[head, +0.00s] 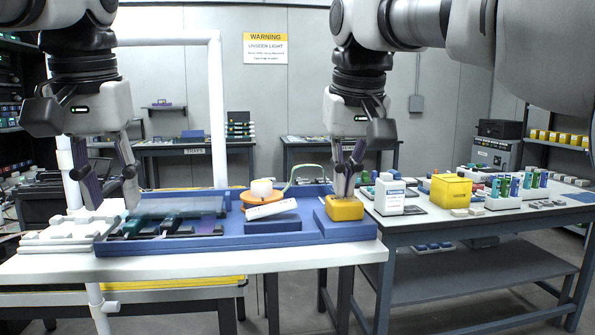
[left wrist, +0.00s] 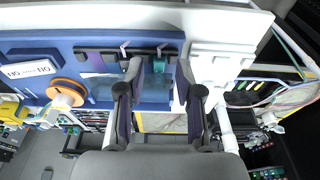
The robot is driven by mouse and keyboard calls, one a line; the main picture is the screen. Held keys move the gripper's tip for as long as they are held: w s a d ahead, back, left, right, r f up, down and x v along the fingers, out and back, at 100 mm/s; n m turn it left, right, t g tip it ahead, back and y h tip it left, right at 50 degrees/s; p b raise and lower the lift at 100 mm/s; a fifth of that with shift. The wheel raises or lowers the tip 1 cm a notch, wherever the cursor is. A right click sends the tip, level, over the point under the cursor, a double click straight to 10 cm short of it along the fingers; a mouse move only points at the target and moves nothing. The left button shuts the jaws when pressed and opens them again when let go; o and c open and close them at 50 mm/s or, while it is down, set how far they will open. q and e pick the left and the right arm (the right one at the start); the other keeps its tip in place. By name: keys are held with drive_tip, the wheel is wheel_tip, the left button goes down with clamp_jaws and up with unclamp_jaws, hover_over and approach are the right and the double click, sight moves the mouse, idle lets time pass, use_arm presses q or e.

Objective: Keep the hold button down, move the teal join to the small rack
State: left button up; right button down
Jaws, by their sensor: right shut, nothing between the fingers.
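A teal join (head: 133,226) lies at the left end of the dark fixture on the blue tray (head: 240,237), beside a see-through panel. It also shows in the left wrist view (left wrist: 159,64). The white slotted rack (head: 62,236), seemingly the small rack, stands left of the tray; it also shows in the left wrist view (left wrist: 216,62). My left gripper (head: 112,203) is open and empty above the join, its fingers either side of it in the left wrist view (left wrist: 157,78). My right gripper (head: 345,194) is shut, its tips at the top of the yellow block (head: 345,209), seemingly the hold button.
An orange disc with a white spool (head: 262,188) and a white lettered sign (head: 270,208) stand mid-tray. A white bottle (head: 389,195) and a yellow bin (head: 451,191) stand on the right table (head: 430,223). A white post (head: 217,110) rises behind the tray.

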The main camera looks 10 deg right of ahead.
sight(135, 213)
drive_tip(key=shift+f, duration=1.15)
use_arm(q)
drive_tip(key=shift+w, duration=3.25)
drive_tip(key=shift+f, duration=1.75)
drive_tip(key=shift+f, duration=1)
drive_tip(key=shift+r, duration=0.1)
clamp_jaws()
drive_tip(key=shift+r, duration=0.15)
drive_tip(key=shift+r, duration=0.9)
